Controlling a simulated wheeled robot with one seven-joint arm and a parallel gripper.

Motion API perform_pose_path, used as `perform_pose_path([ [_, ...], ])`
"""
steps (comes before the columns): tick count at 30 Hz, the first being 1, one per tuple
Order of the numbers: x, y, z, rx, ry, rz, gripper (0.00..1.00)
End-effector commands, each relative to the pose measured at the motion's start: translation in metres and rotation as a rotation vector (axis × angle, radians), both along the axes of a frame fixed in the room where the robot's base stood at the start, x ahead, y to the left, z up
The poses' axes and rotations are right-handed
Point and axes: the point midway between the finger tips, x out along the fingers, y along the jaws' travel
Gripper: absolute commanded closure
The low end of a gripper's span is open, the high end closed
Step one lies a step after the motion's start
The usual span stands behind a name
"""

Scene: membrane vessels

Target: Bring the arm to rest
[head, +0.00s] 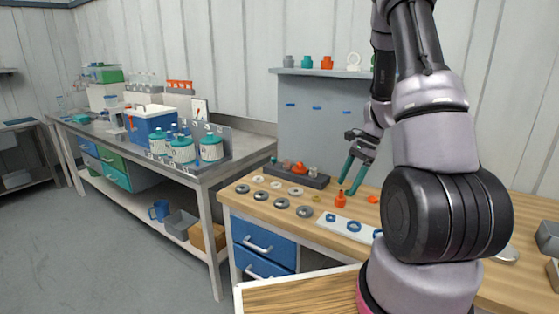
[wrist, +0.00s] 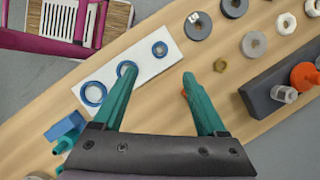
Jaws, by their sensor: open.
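My arm rises at the right of the head view and bends down over the wooden bench (head: 262,211). My gripper (head: 346,187) hangs above this bench, its teal fingers pointing down. In the wrist view my gripper (wrist: 160,72) has its fingers spread apart with nothing held between them. Below it lies a white plate (wrist: 150,62) with blue rings (wrist: 93,93). One finger partly covers a ring, and the other covers most of a small orange thing (wrist: 183,93).
Grey discs (head: 304,211) and a dark block (head: 313,181) lie left of my gripper on the bench. An orange fitting (head: 340,199) stands close below the fingers. A grey panel (head: 320,130) stands behind. A side bench (head: 130,150) holds jars and a blue cooler (head: 150,122).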

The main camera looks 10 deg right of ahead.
Motion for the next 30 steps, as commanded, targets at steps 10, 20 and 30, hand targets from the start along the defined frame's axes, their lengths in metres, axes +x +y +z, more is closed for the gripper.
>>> perform_pose_path([
  [10,-0.006,0.038,0.106,-0.047,-0.217,0.209,0.26],
  [20,-0.058,0.086,0.224,-0.172,-0.51,0.516,0.26],
  [30,-0.138,0.118,0.299,-0.371,-0.784,0.799,0.26],
])
